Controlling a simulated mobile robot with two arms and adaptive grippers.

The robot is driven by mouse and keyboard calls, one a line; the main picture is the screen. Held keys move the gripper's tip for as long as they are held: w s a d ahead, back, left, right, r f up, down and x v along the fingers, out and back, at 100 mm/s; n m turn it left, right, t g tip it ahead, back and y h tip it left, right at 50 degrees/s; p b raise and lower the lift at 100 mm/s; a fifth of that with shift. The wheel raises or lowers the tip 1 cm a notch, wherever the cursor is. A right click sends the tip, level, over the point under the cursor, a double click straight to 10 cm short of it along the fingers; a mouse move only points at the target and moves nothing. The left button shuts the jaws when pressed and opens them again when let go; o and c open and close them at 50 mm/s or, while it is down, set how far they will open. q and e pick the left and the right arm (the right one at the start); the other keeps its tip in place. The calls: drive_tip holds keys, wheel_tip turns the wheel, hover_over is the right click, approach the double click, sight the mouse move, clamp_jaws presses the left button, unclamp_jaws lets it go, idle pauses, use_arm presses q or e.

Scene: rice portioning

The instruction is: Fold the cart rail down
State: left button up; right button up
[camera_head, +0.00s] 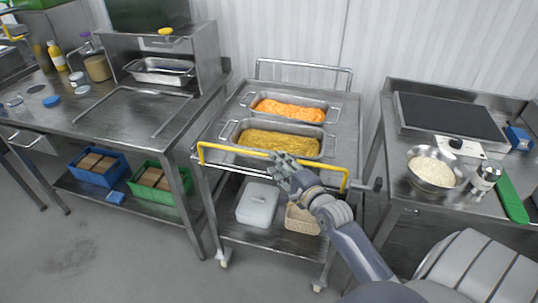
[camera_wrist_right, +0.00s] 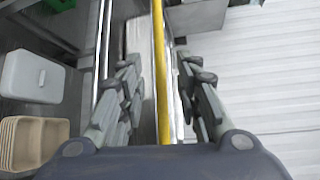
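The yellow cart rail (camera_head: 235,150) runs across the front of the steel cart (camera_head: 340,130), standing up along its front edge with both ends bent down toward the cart. My right gripper (camera_head: 283,168) is at the middle of the rail. In the right wrist view the yellow rail (camera_wrist_right: 163,75) passes between the spread fingers of the right gripper (camera_wrist_right: 163,95), with gaps on both sides. The gripper is open and does not visibly press on the rail. In the head view the hand hides part of the rail. My left gripper is not in view.
The cart carries a pan of orange food (camera_head: 290,108) and a pan of yellow food (camera_head: 275,140). A lidded grey box (camera_head: 258,203) and a beige basket (camera_head: 302,218) stand on its lower shelf. Steel tables flank the cart; the right one holds a rice bowl (camera_head: 433,168).

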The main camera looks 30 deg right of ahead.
drive_tip(key=shift+w+d+f, duration=0.1)
drive_tip(key=shift+w+f, duration=0.1)
drive_tip(key=shift+w, duration=1.2)
drive_tip(key=shift+w+d+f, duration=0.1)
drive_tip(key=shift+w+f, duration=0.1)
drive_tip(key=shift+w, duration=1.15)
clamp_jaws()
